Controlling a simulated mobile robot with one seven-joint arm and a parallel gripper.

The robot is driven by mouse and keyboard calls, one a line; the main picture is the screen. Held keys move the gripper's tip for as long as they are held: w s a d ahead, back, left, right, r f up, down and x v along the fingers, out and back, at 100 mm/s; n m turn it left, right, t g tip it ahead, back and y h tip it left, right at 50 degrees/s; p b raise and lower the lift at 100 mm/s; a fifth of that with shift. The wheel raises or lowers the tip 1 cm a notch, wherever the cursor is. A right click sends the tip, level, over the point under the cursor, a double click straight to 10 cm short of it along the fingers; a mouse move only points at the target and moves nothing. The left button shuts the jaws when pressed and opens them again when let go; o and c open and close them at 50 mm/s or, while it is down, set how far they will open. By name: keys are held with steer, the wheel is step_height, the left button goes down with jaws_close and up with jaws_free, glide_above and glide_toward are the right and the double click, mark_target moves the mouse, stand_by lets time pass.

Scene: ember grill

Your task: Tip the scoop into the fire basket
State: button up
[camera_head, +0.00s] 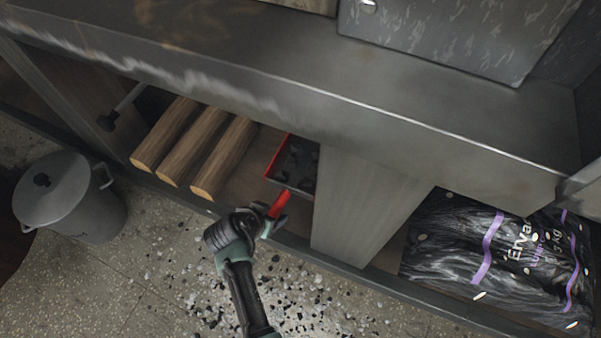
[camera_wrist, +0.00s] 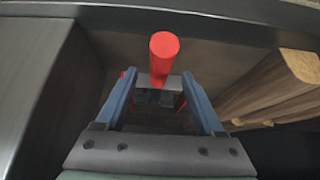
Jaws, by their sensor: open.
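The scoop (camera_head: 293,164) has a red rim and a red handle, with dark lumps in its pan. It lies on the lower shelf beside the logs, its handle pointing out toward the front. In the wrist view the red handle (camera_wrist: 164,58) stands between the two blue fingers. My gripper (camera_head: 276,209) is open at the handle, and it also shows in the wrist view (camera_wrist: 160,92) with a finger on each side and gaps to the handle. Part of the pan is hidden under the counter edge. I cannot make out a fire basket in either view.
Several split logs (camera_head: 196,148) lie left of the scoop. A grey upright panel (camera_head: 357,205) stands close on its right, with a black charcoal bag (camera_head: 500,250) beyond. A lidded grey bin (camera_head: 68,196) stands at left. The counter (camera_head: 300,85) overhangs the shelf.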

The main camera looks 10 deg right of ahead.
mark_target(273, 213)
steer(key=shift+b+x, duration=1)
steer(key=shift+x, duration=0.7)
steer(key=shift+r, duration=0.1)
jaws_close()
step_height(273, 213, up, 12)
steer(key=p, duration=1.1)
steer(key=shift+p, duration=0.3)
steer(key=shift+w+r, duration=0.1)
